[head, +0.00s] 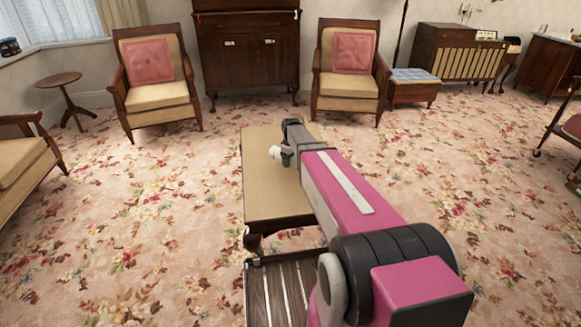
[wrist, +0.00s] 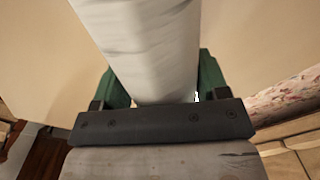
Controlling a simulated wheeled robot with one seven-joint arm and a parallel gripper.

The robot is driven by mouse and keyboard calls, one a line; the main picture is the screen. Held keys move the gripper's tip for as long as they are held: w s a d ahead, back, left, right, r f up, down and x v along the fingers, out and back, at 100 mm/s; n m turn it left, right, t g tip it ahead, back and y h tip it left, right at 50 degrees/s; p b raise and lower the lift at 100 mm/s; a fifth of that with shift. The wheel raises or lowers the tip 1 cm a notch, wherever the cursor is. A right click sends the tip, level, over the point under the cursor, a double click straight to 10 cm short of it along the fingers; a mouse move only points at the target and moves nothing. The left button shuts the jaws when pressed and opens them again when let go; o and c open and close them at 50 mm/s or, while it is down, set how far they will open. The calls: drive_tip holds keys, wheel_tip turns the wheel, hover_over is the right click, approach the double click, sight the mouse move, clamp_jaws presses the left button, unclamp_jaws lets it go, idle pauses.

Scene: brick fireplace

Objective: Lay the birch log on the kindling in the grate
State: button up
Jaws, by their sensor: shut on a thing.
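The birch log (wrist: 140,45) is pale white with faint grey marks. It runs up between the two green fingers of my gripper (wrist: 160,85) in the wrist view, and they are shut on it. In the head view a small white end of the log (head: 274,152) shows beside my gripper (head: 286,158), over the far part of a tan-topped table. The rest of the log is hidden behind my arm there. I cannot tell whether the log touches the tabletop. No grate or kindling can be made out in either view.
The low table (head: 258,195) has a bare tan top. A dark slatted wooden piece (head: 260,290) is at its near end. Two armchairs (head: 160,95) (head: 346,85) and a dark cabinet (head: 248,50) stand at the back. Flowered carpet is open on both sides.

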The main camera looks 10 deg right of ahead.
drive_tip(key=shift+f, duration=1.8)
drive_tip(key=shift+f, duration=0.15)
drive_tip(key=o, duration=1.2)
drive_tip(key=shift+c, duration=0.2)
